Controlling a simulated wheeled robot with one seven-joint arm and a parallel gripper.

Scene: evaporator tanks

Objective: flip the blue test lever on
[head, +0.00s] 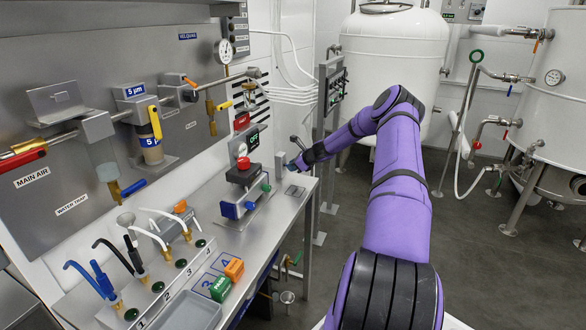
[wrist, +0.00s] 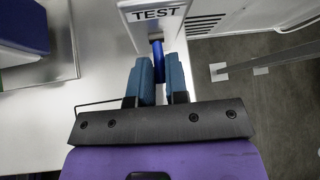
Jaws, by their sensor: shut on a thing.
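The blue test lever (wrist: 158,58) sticks out of a grey box labelled TEST (wrist: 155,14) in the wrist view. My gripper (wrist: 159,72) has its two blue-grey fingers on either side of the lever and is shut on it. The lever's tip is hidden between the fingers. In the head view my purple arm reaches forward to the far right end of the steel bench, where my gripper (head: 292,164) is small. The lever cannot be made out there.
The steel bench (head: 262,222) carries a device with a red knob (head: 243,163) left of my gripper. Hoses and numbered valves stand nearer on the bench. White tanks (head: 393,50) stand behind. Grey floor (head: 470,215) is open to the right.

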